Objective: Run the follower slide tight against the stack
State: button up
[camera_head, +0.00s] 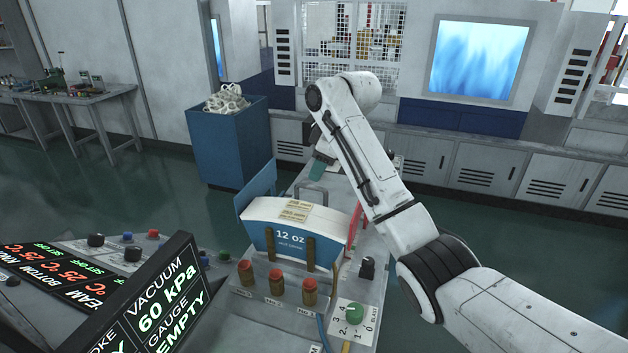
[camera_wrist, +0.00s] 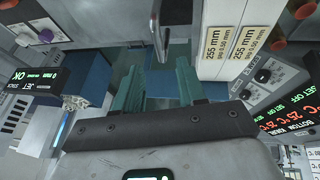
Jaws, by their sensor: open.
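In the wrist view, two label strips reading 255 mm lie on the white stack (camera_wrist: 208,62) at upper right. My gripper (camera_head: 318,168) is beyond the stack in the head view. In the wrist view its two teal fingers (camera_wrist: 160,88) are open with nothing between them. A shiny metal bar (camera_wrist: 159,30) is just ahead of the fingertips. I cannot tell for certain which part is the follower slide.
A blue panel (camera_head: 257,188) rises at the stack's left and a red part (camera_head: 355,220) at its right. Several red-topped knobs (camera_head: 276,281) and a green dial (camera_head: 354,313) are in front. A blue bin (camera_head: 230,145) stands behind on open floor.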

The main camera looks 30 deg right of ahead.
jog(key=shift+b+v, duration=0.35)
jog(key=shift+v, duration=2)
